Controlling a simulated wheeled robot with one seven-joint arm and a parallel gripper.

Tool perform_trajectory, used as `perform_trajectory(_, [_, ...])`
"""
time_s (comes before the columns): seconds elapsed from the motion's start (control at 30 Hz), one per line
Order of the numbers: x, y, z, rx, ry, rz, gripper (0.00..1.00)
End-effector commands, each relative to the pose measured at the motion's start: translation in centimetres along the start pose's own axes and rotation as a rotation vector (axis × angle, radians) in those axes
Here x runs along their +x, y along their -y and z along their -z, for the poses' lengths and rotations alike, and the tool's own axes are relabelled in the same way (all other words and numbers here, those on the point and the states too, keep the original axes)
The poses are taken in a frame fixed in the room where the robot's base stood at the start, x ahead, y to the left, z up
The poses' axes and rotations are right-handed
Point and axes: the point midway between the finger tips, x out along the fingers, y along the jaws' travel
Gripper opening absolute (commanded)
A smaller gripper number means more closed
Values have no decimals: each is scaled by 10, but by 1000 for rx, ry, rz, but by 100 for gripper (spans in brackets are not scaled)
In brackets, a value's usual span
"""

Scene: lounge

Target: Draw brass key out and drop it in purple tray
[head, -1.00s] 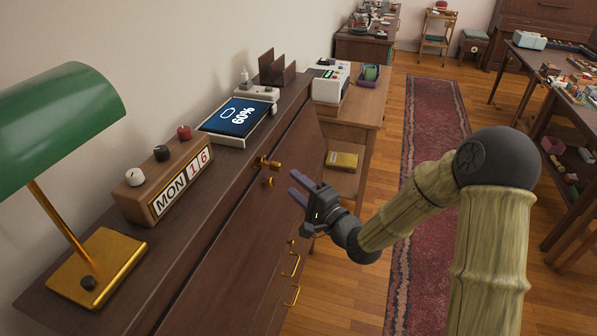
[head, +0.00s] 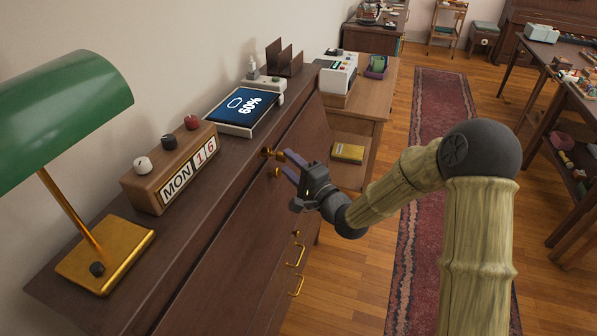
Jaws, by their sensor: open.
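The brass key (head: 268,152) sticks out of the upper front of the dark wood cabinet (head: 237,215), just above a round brass knob (head: 274,173). My gripper (head: 287,163) is open, with its two purple-grey fingers pointing left toward the cabinet front. The upper fingertip is close to the key and the lower one close to the knob. I cannot tell whether either touches. Nothing shows between the fingers. I cannot make out the purple tray for certain; a small purple object (head: 377,69) with something green on it stands on the side desk.
A green lamp (head: 70,115), a block calendar (head: 172,172) and a tablet (head: 243,110) stand on the cabinet top. Brass drawer handles (head: 295,257) stick out lower down. A side desk (head: 372,98) stands beyond.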

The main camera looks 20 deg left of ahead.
Motion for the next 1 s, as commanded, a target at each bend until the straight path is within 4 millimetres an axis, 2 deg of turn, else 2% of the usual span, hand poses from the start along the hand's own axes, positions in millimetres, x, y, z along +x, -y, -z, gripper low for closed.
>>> perform_trajectory(0.4, [37, 0, 0, 1, 0, 0, 44])
perform_trajectory(0.77, [41, 0, 0, 1, 0, -1, 44])
perform_trajectory(0.83, [41, 0, 0, 1, 0, -1, 36])
perform_trajectory(1.0, [41, 0, 0, 1, 0, -1, 2])
